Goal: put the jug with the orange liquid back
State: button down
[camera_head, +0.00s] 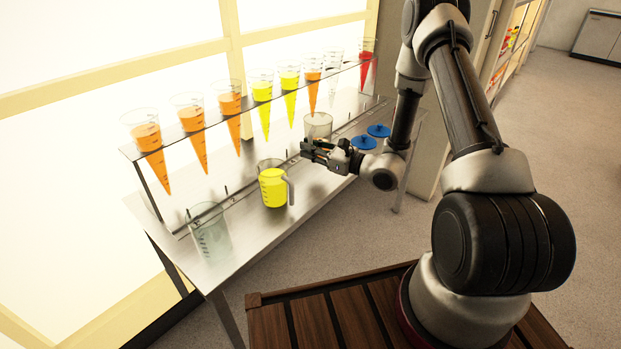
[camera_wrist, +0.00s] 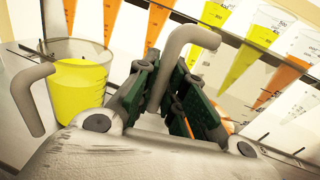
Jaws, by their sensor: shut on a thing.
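My gripper (camera_head: 312,150) is shut on the grey handle (camera_wrist: 190,42) of a clear jug (camera_head: 318,123), over the right half of the steel shelf table. The handle stands between the green-padded fingers (camera_wrist: 178,100) in the wrist view. The jug's upper part looks clear in the head view; its lower part is hidden behind my gripper. A little orange shows by the fingers, but I cannot tell whether the jug touches the table. A jug with yellow liquid (camera_head: 273,187) stands left of my gripper, also in the wrist view (camera_wrist: 80,88).
A clear jug without coloured liquid (camera_head: 210,232) stands at the table's left front. Two blue round pieces (camera_head: 378,131) lie right of my gripper. A raised rack (camera_head: 215,125) holds several cones of orange, yellow and red liquid behind. Bare table (camera_head: 240,215) lies between the standing jugs.

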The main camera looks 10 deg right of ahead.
notch_tip(320, 180, down, 8)
jog(key=shift+f, duration=0.1)
jog(key=shift+f, duration=0.1)
dwell(0.3)
jog(key=c, duration=1.5)
grip_release()
